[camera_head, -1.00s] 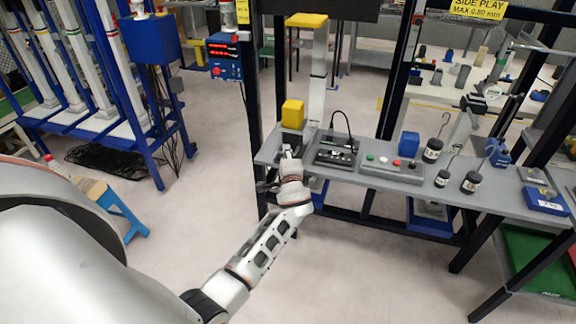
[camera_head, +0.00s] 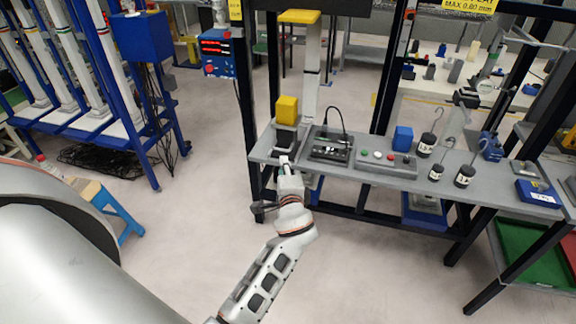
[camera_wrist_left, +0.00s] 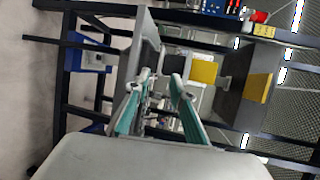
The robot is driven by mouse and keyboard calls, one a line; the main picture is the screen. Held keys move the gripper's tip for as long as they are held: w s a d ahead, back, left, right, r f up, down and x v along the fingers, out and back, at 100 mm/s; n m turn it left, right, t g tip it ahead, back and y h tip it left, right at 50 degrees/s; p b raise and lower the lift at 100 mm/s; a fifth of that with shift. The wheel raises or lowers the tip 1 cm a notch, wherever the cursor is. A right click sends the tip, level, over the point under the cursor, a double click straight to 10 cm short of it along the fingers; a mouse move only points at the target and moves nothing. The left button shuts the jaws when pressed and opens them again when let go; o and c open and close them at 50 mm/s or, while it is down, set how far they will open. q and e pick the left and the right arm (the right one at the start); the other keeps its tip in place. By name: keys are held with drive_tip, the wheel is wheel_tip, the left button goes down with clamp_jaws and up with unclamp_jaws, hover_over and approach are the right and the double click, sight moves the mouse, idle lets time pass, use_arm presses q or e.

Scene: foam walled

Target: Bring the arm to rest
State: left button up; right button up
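My left arm reaches up from the bottom of the head view. Its gripper (camera_head: 285,163) is at the front left edge of the grey bench (camera_head: 375,170), close to the edge; I cannot tell whether it touches. In the left wrist view the two teal-padded fingers of this gripper (camera_wrist_left: 160,80) stand apart with nothing between them. My right gripper is in neither view.
Several hooked weights (camera_head: 465,176) stand farther right. A blue stool (camera_head: 118,210) stands on the left. Open floor lies between.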

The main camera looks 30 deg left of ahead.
use_arm(q)
drive_tip(key=s+d+f+n+h, duration=0.1)
drive_tip(key=s+d+f+h, duration=0.25)
drive_tip(key=f, duration=0.35)
drive_tip(key=s+d+f+n+h, duration=0.1)
drive_tip(key=s+d+f+h, duration=0.1)
drive_tip(key=s+f, duration=0.35)
drive_tip(key=s+d+f+n+h, duration=0.2)
drive_tip(key=s+d+f+h, duration=0.1)
drive_tip(key=s, duration=0.5)
drive_tip(key=s+d+f+n+g+h, duration=0.1)
drive_tip(key=s+d+f+n+h, duration=0.2)
drive_tip(key=s+d, duration=0.3)
drive_tip(key=s+f, duration=0.1)
drive_tip(key=s, duration=0.2)
drive_tip(key=shift+f+g+h, duration=0.15)
drive_tip(key=shift+g+h, duration=0.15)
drive_tip(key=shift+h, duration=0.05)
